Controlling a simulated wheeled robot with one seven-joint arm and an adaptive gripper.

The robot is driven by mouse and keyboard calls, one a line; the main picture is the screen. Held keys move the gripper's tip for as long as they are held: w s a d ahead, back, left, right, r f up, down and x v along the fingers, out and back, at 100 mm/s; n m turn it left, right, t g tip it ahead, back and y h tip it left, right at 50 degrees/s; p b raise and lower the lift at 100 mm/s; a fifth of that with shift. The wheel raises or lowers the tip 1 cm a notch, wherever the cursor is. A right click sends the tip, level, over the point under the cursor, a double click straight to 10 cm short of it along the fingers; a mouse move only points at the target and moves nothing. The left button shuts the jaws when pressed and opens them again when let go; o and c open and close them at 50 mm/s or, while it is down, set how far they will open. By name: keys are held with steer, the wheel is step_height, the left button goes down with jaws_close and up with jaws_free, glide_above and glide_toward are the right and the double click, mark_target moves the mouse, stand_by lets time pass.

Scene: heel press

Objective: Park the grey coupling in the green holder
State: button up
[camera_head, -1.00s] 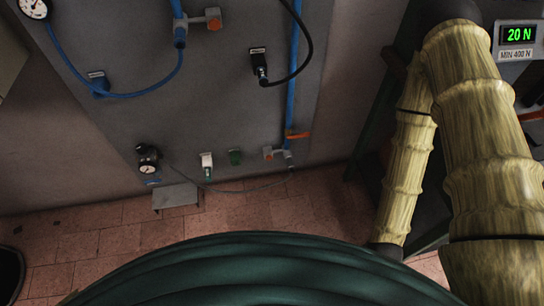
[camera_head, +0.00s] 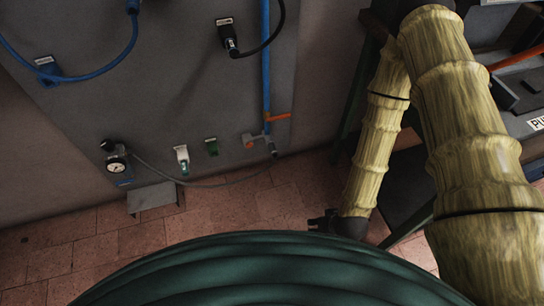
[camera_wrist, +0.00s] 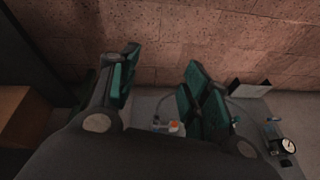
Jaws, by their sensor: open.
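The grey coupling (camera_head: 272,149) is at the right end of a thin grey hose, at the valve outlet low on the wall panel; it is small and dark here. The orange and white valve (camera_wrist: 168,127) shows beyond the fingers; the coupling is not clear there.
A pressure gauge (camera_head: 117,166) is at the hose's left end, above a grey plate (camera_head: 152,197). Blue and black hoses hang higher. A bench frame (camera_head: 408,232) stands at right. The tiled floor is clear.

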steer(key=w+a+f+n+t+y+b, duration=0.1)
steer(key=w+a+f+t+b, duration=0.25)
steer(key=w+f+b, duration=0.35)
steer(key=w+a+f+n+t+y+b, duration=0.1)
steer(key=w+a+f+t+b, duration=0.1)
steer(key=w+a+f+b, duration=0.45)
steer(key=t+y+b, duration=0.2)
steer(key=t+b, duration=0.6)
steer(key=b, duration=1.4)
glide_toward(272, 148)
steer(key=shift+w+a+f, duration=0.1)
steer(key=shift+w+f, duration=0.2)
steer(key=shift+w, duration=0.2)
steer(key=shift+w+a+f, duration=0.15)
steer(key=shift+w+f, duration=0.15)
steer(key=shift+w, duration=0.15)
steer(key=shift+w+a+f, duration=0.1)
steer(key=shift+w+a, duration=0.05)
steer(key=shift+w, duration=0.35)
steer(key=shift+b+x, duration=0.85)
steer(key=shift+x, duration=3.1)
steer(key=shift+p, duration=0.6)
